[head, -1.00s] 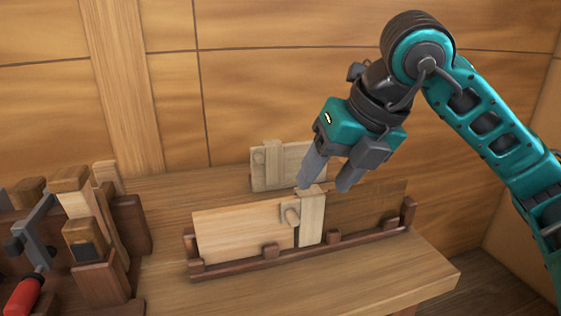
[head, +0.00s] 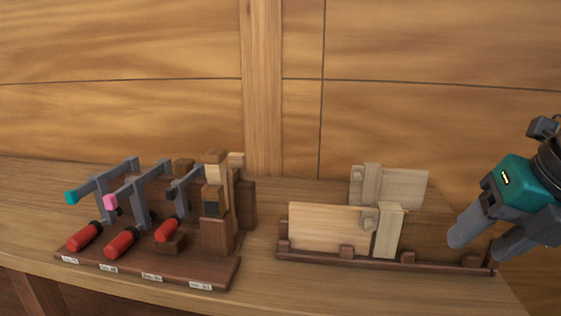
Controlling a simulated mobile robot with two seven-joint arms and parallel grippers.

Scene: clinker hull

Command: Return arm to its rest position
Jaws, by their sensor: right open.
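My right gripper (head: 482,241) shows at the right edge of the head view, teal and grey, with its two fingers apart and nothing between them. It is in front of the right end of the plank holder (head: 330,259) and hides part of it. Whether it touches the holder cannot be told. Most of my right arm is outside the picture. My left gripper is not in view.
The holder carries a light plank (head: 325,228) and an upright wooden block (head: 388,230). Another light board (head: 405,188) stands behind. At left, a dark rack (head: 190,274) holds several red-handled clamps (head: 122,243). Bench top lies clear between rack and holder.

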